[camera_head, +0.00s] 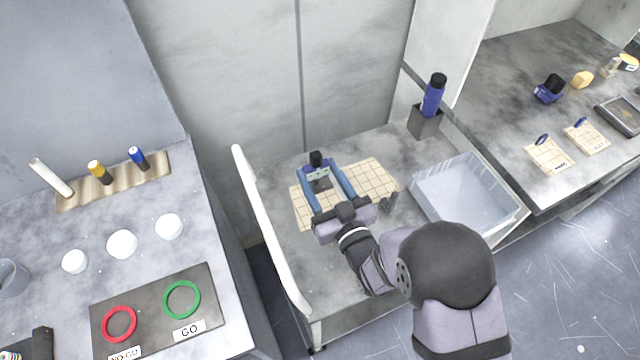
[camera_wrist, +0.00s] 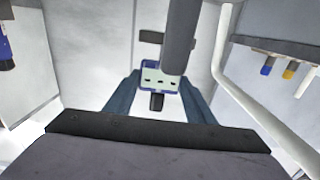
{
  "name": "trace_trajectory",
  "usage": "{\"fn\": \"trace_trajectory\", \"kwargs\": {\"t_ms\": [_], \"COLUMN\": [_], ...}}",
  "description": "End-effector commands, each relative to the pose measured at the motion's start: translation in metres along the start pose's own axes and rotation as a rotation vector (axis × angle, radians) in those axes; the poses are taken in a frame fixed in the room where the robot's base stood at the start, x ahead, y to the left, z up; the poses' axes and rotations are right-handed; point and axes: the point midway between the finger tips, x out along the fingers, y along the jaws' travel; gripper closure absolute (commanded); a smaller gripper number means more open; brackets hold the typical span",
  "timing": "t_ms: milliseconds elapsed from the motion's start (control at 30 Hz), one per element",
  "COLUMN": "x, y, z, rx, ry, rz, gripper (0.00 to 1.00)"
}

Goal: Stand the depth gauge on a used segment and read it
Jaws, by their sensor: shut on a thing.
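The depth gauge (camera_head: 319,181) has a pale face, blue edges and a black knob on top. It is upright between the two blue fingers of my gripper (camera_head: 328,177), which is shut on it. The gauge also shows in the wrist view (camera_wrist: 160,78) between the fingertips (camera_wrist: 158,82). It is over the left part of a cream, grid-grooved pad (camera_head: 372,182) on the middle table. I cannot tell whether its foot touches the pad. On the right bench lie two smaller cream grooved segments (camera_head: 547,160) (camera_head: 592,138), each with a blue piece and a label.
A clear bin (camera_head: 465,190) stands right of the pad, and a blue bottle (camera_head: 433,95) stands in a grey holder behind it. A white rail (camera_head: 268,225) edges the table's left. The left bench has red (camera_head: 119,324) and green (camera_head: 181,300) rings on a dark plate.

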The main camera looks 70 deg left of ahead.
Motion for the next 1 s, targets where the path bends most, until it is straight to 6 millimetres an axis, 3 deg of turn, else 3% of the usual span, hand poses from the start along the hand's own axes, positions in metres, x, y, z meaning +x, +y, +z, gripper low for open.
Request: {"fn": "trace_trajectory", "kwargs": {"t_ms": [167,500,1000], "x": [0.0,0.0,0.0], "y": [0.0,0.0,0.0], "z": [0.007,0.038,0.045], "rx": [0.0,-0.001,-0.001], "ry": [0.0,0.001,0.002], "rz": [0.0,0.0,0.0], "gripper": [0.82,0.82,0.82]}}
